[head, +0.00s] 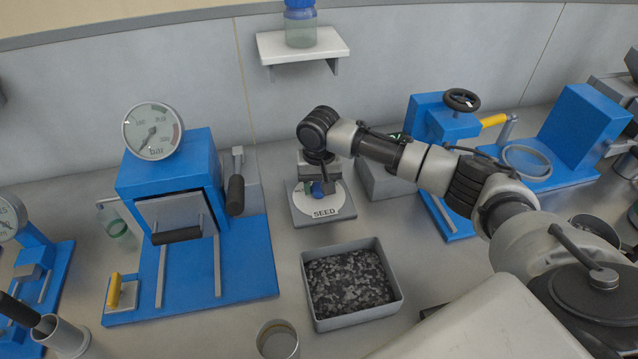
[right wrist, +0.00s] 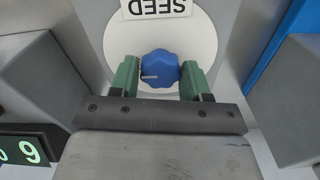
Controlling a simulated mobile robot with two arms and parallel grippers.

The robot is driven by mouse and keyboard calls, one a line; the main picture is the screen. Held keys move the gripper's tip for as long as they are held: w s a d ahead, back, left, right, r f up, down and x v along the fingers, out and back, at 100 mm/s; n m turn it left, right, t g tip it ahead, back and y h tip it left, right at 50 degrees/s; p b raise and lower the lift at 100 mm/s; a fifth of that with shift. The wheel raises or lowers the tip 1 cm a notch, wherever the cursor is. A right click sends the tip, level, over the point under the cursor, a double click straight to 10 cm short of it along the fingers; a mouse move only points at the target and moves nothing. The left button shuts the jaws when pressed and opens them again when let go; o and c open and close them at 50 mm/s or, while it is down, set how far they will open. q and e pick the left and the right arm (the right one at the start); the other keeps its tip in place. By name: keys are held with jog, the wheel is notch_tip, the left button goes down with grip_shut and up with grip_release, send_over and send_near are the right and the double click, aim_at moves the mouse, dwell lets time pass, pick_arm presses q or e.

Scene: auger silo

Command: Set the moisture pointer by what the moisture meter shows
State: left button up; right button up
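A blue knob (right wrist: 160,69) with a white pointer line sits on a round white dial (right wrist: 123,37) marked SEED, which lies on a grey plate (head: 301,215) in the head view. In the right wrist view the lettering is upside down and the line points left. My right gripper (right wrist: 160,77) has its green-padded fingers at both sides of the knob, seemingly touching it. A black display (right wrist: 38,148) with green digits is partly cut off at the lower left; the clearest digit looks like a 9 as pictured, possibly a turned 6. My left gripper is not in view.
A grey tray (head: 312,309) of dark grains stands in front of the dial. A blue press with a gauge (head: 153,131) is at the left. A blue handwheel unit (head: 433,121) is at the right. A wall shelf (head: 335,47) holds a bottle.

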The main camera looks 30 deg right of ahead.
aim_at(319, 187)
jog(key=c, duration=0.4)
jog(key=shift+r+n+p, duration=0.2)
jog(key=shift+n+p, duration=0.5)
jog(key=shift+p, duration=0.35)
jog(key=shift+n+p, duration=0.7)
jog(key=shift+p, duration=0.1)
jog(key=shift+f+n+p, duration=0.15)
jog(key=shift+n+p, duration=1)
jog(key=shift+n, duration=0.35)
jog(key=o, duration=0.9)
notch_tip(319, 187, up, 11)
jog(key=b, duration=0.1)
